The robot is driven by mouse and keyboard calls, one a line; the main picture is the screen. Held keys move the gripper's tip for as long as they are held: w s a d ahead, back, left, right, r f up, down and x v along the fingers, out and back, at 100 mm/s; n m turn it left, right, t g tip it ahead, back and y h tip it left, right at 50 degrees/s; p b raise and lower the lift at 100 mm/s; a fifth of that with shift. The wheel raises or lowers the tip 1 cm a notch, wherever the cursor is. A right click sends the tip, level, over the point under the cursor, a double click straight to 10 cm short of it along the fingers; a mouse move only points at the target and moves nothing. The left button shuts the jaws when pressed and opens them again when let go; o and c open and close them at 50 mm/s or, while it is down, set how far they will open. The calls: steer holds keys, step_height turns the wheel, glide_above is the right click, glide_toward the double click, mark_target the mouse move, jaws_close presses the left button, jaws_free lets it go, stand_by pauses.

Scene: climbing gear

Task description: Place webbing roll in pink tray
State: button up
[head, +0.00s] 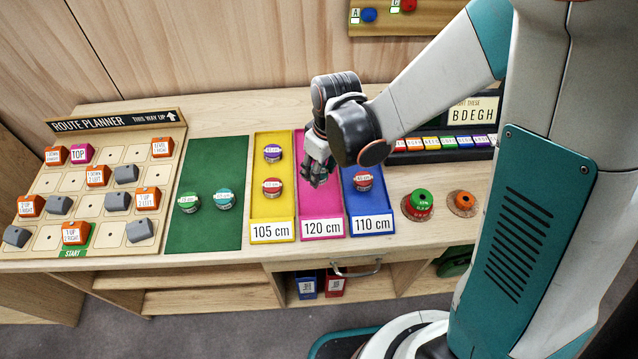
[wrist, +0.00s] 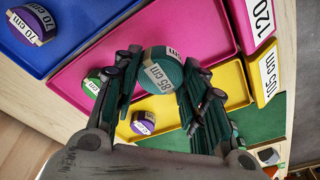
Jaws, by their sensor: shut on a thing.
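My gripper (wrist: 165,88) is shut on a teal webbing roll (wrist: 163,72) with an 85 cm label, as the wrist view shows. The pink tray (wrist: 200,22), labelled 120 cm, lies below and behind the held roll in that view. In the head view my gripper (head: 318,180) is over the middle of the pink tray (head: 308,211), whose far part is hidden by the gripper. A green roll (wrist: 93,87) shows partly behind a finger, apparently on the pink tray. The gap between held roll and tray floor cannot be judged.
The yellow tray (head: 257,212) holds a purple roll (head: 272,152) and a red roll (head: 272,187). The blue tray (head: 371,207) adjoins the pink one on the right and holds a red roll (head: 363,182). A green mat (head: 212,165) with two rolls lies left.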

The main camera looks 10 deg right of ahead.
mark_target(325, 176)
steer(key=shift+f+b, duration=1.45)
steer(key=shift+f, duration=0.7)
steer(key=shift+f, duration=0.1)
steer(key=shift+f, duration=0.15)
steer(key=o, duration=1)
steer(key=shift+o, duration=0.2)
steer(key=shift+r, duration=0.25)
steer(key=r+p, duration=0.1)
steer(key=r, duration=0.2)
steer(key=r+p, duration=0.1)
steer(key=r, duration=0.3)
steer(key=s+d+r+p, duration=0.1)
steer(key=r+p, duration=0.1)
steer(key=r, duration=0.2)
steer(key=shift+s+d, duration=0.1)
steer(key=shift+s+r, duration=0.1)
steer(key=shift+r, duration=0.35)
steer(key=shift+d, duration=0.1)
